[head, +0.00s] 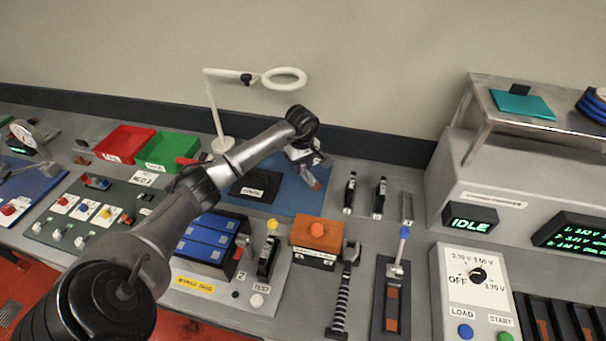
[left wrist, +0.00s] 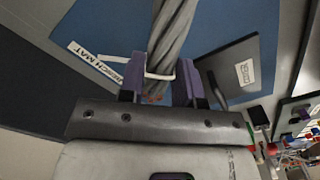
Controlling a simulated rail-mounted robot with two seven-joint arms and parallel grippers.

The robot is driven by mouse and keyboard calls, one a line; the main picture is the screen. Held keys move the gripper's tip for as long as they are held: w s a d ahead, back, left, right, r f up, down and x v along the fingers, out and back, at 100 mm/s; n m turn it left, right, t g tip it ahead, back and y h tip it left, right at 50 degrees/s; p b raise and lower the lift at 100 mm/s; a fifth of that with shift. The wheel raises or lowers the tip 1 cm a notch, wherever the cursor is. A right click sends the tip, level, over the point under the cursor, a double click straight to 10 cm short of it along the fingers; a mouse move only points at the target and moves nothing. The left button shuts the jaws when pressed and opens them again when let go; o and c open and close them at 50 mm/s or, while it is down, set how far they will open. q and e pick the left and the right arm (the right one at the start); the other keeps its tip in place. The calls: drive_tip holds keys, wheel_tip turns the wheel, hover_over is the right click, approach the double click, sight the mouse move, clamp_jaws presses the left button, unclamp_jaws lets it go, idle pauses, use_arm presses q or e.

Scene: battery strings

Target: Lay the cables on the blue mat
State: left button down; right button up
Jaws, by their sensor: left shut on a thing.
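My left gripper (head: 312,168) is over the right part of the blue mat (head: 289,195) in the head view. In the left wrist view, its purple fingers (left wrist: 164,78) are shut on a grey twisted cable bundle (left wrist: 172,35) with a white tie around it. The bundle runs up out of that picture over the blue mat (left wrist: 225,30). I cannot tell whether it touches the mat. In the head view the bundle is mostly hidden, with a reddish end (head: 316,185) showing below the fingers. My right gripper is not in view.
A black labelled plate (head: 256,186) lies on the mat. A magnifier lamp (head: 222,143) and green (head: 167,150) and red (head: 124,143) bins stand to the left. Black upright tools (head: 379,197) stand to the right. Blue coiled cable (head: 594,104) lies on the shelf.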

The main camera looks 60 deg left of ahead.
sight(303, 173)
use_arm(q)
drive_tip(key=shift+w+a+f, duration=0.4)
drive_tip(key=shift+w+f, duration=0.05)
drive_tip(key=shift+w, duration=0.05)
drive_tip(key=shift+f, duration=1.95)
drive_tip(key=shift+b, duration=0.35)
drive_tip(key=shift+f, duration=0.2)
drive_tip(key=c, duration=0.8)
unclamp_jaws()
drive_tip(key=shift+r, duration=0.1)
